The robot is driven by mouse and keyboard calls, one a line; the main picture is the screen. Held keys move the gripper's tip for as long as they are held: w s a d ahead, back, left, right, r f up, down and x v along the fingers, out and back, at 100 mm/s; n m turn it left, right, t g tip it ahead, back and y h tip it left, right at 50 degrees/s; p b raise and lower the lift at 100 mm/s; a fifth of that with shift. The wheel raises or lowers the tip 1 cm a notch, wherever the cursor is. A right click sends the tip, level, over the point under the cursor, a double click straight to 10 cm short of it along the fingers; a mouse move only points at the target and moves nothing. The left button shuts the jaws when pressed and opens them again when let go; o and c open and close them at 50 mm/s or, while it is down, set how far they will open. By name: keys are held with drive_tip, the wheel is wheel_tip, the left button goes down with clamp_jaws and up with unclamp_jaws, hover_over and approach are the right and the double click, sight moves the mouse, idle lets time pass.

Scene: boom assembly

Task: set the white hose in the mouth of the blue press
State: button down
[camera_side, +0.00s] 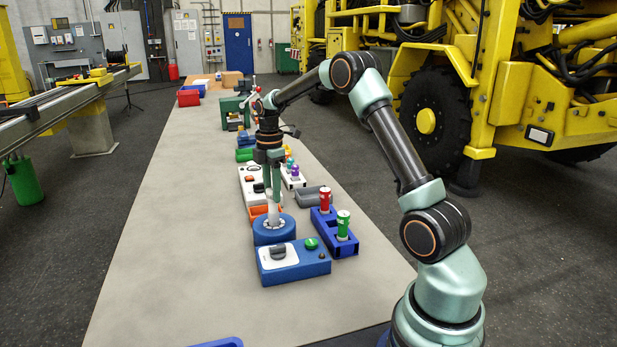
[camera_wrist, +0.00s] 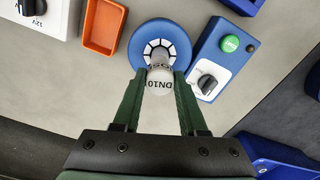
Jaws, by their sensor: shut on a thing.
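The white hose (camera_wrist: 160,80) is held between the fingertips of my gripper (camera_wrist: 159,88) in the wrist view, with "DN10" marked on its end. In the side view my gripper (camera_side: 274,190) points down with the hose (camera_side: 273,212) below it, upright. The blue press is a round blue body (camera_wrist: 178,29) with a ring of pale segments at its mouth, joined to a blue control box (camera_wrist: 222,60) with a green button and a black knob. The hose's lower end is over or within the segment ring; I cannot tell how deep. The press (camera_side: 272,236) also shows in the side view.
An orange tray (camera_wrist: 104,27) lies left of the press in the wrist view. A blue rack (camera_side: 336,240) with a red can (camera_side: 325,199) and a green can (camera_side: 343,224) stands right of the press. The left part of the table (camera_side: 180,230) is clear.

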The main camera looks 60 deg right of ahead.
sight(273, 212)
drive_tip(key=shift+f, duration=0.9)
drive_tip(key=shift+f, duration=0.35)
drive_tip(key=shift+f, duration=0.35)
drive_tip(key=shift+f, duration=0.3)
drive_tip(key=shift+f, duration=0.25)
drive_tip(key=shift+c, duration=1.8)
unclamp_jaws()
drive_tip(key=shift+r, duration=0.1)
drive_tip(key=shift+r, duration=3.4)
